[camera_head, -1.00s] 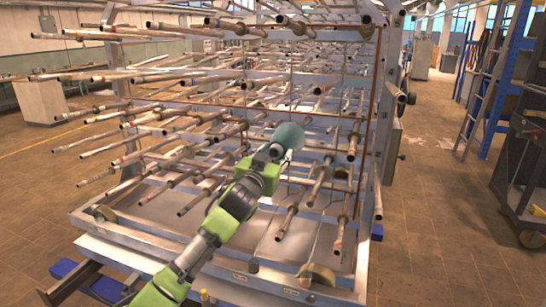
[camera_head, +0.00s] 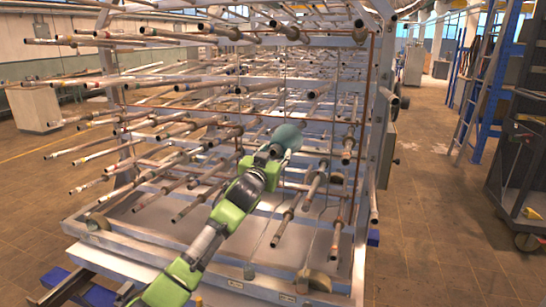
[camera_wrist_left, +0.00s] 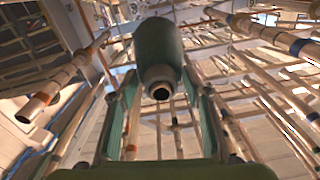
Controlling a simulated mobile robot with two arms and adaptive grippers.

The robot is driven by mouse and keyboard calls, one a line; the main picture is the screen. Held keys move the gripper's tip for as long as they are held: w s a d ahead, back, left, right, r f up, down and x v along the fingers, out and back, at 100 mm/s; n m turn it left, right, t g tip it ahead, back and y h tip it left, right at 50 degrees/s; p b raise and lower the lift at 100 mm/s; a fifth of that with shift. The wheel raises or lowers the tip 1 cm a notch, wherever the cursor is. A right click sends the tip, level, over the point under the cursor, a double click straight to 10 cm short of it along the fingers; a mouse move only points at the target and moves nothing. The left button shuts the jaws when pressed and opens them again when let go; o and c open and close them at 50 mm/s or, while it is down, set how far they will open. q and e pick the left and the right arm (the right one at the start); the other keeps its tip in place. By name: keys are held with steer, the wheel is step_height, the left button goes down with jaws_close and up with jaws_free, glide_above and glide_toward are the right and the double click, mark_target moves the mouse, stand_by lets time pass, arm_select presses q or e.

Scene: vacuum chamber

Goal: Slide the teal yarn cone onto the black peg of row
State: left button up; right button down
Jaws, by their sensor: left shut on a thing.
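The teal yarn cone (camera_head: 288,136) is in front of the peg rack, right of its middle, at the end of my left arm. My left gripper (camera_head: 275,151) is shut on it. In the left wrist view the cone (camera_wrist_left: 158,45) sits between the two fingers, with its pale core tube and dark round hole facing the camera. Many pegs with worn, coloured bands stick out of the rack around it. I cannot tell which one is the black peg. The cone's far end is hidden, and no peg is visibly inside it. My right gripper is out of view.
The metal rack (camera_head: 180,250) carries dense rows of protruding pegs, close to my left arm on both sides. A blue ladder frame (camera_head: 478,90) and a dark cabinet (camera_head: 520,175) stand at the right. The tiled floor (camera_head: 430,230) between is clear.

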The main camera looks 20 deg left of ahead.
arm_select(q)
steer(key=shift+w, duration=0.55)
steer(key=o, duration=1.7)
steer(key=shift+f, duration=0.2)
steer(key=s, duration=1.2)
steer(key=shift+r, duration=0.2)
